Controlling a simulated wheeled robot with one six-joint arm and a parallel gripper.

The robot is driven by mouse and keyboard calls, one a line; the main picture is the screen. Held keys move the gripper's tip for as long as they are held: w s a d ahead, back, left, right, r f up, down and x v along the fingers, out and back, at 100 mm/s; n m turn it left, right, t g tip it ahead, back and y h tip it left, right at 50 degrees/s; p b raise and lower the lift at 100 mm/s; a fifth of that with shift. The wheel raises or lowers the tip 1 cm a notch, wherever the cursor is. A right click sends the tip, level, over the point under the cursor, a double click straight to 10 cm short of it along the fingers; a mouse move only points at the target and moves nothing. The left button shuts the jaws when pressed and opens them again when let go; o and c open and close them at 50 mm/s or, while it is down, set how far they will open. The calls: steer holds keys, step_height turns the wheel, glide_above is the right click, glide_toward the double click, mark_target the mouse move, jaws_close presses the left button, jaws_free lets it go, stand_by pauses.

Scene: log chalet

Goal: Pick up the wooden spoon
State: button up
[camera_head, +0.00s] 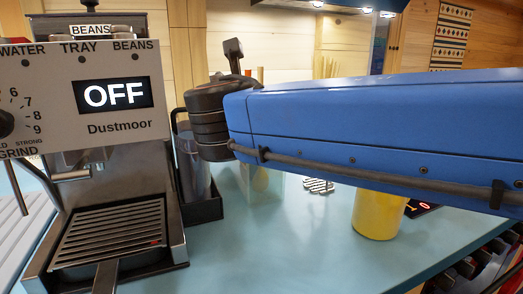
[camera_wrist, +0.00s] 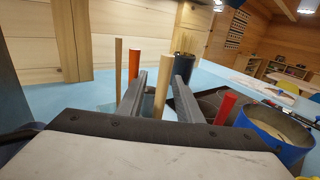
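In the wrist view, my gripper (camera_wrist: 160,85) is open, with its two dark fingers apart. A pale wooden handle (camera_wrist: 162,90) stands upright, slightly tilted, between the fingers in the picture, nearer the right one. Whether either finger touches it I cannot tell. A second thin wooden handle (camera_wrist: 118,70) stands to the left, outside the fingers. Only the handles show, so I cannot tell which belongs to the wooden spoon. In the head view, my blue arm and dark wrist hide the gripper. A clear container (camera_head: 262,187) shows just below the wrist.
An orange-red handle (camera_wrist: 134,64) and a red one (camera_wrist: 225,108) stand close to the fingers. A blue container (camera_wrist: 272,132) is at right. The coffee machine (camera_head: 105,130) and a yellow cylinder (camera_head: 380,212) stand on the counter (camera_head: 290,255), whose front is clear.

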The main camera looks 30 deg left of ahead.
jaws_close()
